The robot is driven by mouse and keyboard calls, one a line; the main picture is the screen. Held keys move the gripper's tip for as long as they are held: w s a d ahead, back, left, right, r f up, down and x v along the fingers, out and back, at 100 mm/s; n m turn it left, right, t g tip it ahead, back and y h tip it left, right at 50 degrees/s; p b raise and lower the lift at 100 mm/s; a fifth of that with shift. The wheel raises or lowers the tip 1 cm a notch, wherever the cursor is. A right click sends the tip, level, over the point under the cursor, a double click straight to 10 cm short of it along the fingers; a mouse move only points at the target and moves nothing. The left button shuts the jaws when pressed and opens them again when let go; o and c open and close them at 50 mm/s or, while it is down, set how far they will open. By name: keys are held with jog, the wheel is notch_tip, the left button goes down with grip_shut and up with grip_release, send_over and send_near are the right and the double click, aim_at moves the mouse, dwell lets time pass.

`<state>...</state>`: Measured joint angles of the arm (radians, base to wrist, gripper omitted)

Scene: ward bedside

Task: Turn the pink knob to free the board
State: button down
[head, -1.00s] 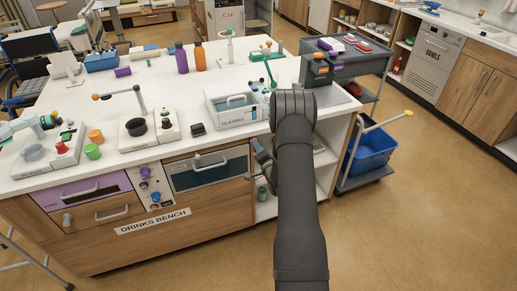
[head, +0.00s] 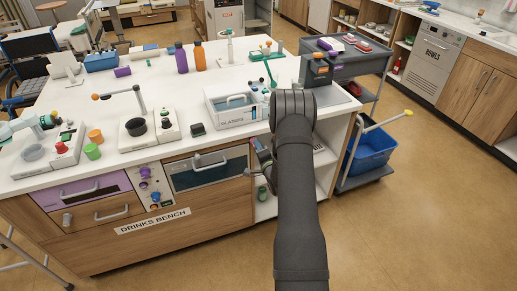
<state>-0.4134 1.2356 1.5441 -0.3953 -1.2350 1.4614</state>
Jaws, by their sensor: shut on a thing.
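My gripper (head: 252,173) is partly hidden behind my dark arm, low at the right end of the drinks bench front, beside the drawer with the dark front (head: 209,171). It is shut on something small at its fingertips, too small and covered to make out. I cannot clearly pick out a pink knob; it may be at the fingertips. I cannot identify the board with certainty.
An open shelf with a green can (head: 262,192) lies just below my gripper. A grey cart (head: 357,68) and a blue bin (head: 370,152) stand to the right. Floor in front is clear.

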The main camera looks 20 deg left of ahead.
jog(key=c, duration=1.2)
grip_release()
jog(key=v, duration=1.7)
jog(key=shift+s+d, duration=0.2)
jog(key=shift+r, duration=0.1)
jog(key=x, duration=1.7)
jog(key=shift+w+a, duration=0.2)
